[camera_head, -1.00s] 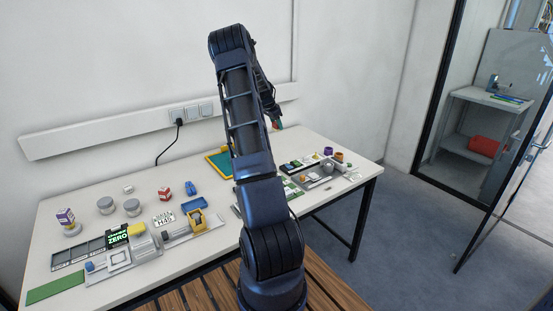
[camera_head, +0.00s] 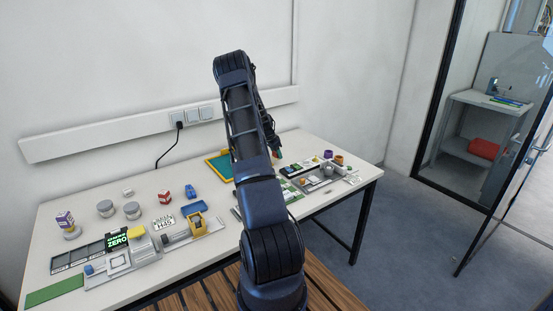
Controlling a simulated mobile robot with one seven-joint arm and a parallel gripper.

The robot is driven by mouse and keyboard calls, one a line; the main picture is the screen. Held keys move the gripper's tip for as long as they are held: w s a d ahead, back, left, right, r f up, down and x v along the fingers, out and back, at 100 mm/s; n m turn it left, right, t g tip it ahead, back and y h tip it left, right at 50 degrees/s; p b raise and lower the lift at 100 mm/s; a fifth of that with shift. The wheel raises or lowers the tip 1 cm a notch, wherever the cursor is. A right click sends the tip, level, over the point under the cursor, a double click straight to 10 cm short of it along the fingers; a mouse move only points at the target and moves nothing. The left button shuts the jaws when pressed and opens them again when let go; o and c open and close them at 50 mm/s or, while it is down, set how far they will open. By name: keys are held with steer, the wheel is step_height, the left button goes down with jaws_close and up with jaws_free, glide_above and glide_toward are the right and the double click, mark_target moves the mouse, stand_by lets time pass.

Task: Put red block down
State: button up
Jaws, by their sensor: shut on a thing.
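My gripper (camera_head: 275,147) is partly hidden behind my own arm and points down over the back right part of the table (camera_head: 330,215). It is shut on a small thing. A small reddish and greenish patch, which looks like the red block (camera_head: 279,155), shows at its fingertips. The view is too small to tell whether the block touches the table top or hangs just above it. A separate red-and-white block (camera_head: 163,197) stands on the left half of the table.
Purple and brown cups (camera_head: 339,159) and a grey fixture (camera_head: 325,174) stand to the right. Blue pieces, grey cylinders (camera_head: 105,208) and a ZERO display (camera_head: 116,240) crowd the left half. A wall socket strip runs behind.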

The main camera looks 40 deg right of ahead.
mark_target(276, 157)
steer(key=shift+f, duration=1.4)
steer(key=shift+f, duration=0.15)
steer(key=o, duration=1)
